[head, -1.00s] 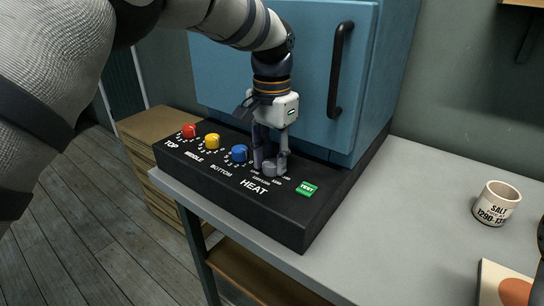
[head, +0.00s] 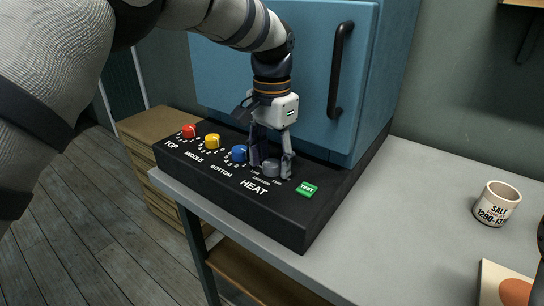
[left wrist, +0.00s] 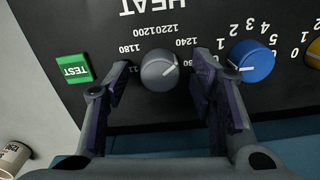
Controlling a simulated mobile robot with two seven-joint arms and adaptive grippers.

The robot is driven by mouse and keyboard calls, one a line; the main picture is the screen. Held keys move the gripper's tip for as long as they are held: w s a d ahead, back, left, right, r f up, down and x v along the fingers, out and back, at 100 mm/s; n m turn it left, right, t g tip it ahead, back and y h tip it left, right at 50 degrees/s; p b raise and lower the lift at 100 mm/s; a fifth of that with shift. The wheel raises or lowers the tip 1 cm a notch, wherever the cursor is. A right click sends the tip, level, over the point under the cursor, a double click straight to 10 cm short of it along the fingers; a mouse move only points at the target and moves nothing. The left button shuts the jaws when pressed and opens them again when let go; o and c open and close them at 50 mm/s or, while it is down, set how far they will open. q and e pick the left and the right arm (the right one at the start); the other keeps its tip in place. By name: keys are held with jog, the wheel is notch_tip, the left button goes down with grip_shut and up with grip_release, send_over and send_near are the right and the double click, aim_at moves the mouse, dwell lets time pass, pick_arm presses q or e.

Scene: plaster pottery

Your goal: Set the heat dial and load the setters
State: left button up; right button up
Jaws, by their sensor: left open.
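The grey HEAT dial (head: 271,168) sits on the black control panel, right of the blue knob. In the left wrist view the dial (left wrist: 159,71) shows a white pointer mark toward the right, near a partly hidden number; the scale reads 1180, 1200, 1220, 1240 where legible. My left gripper (head: 271,172) is open, pointing down, with one finger on each side of the dial. In the left wrist view, gaps show between the dial and both fingers (left wrist: 160,88). No setters can be made out. My right gripper is not in view.
Red (head: 188,131), yellow (head: 211,141) and blue (head: 239,153) knobs line the panel; a green TEST button (head: 307,190) is at right. The blue kiln door (head: 240,60) stands behind.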

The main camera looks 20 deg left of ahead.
aim_at(272, 163)
pick_arm(q)
notch_tip(272, 163, up, 12)
dwell(0.3)
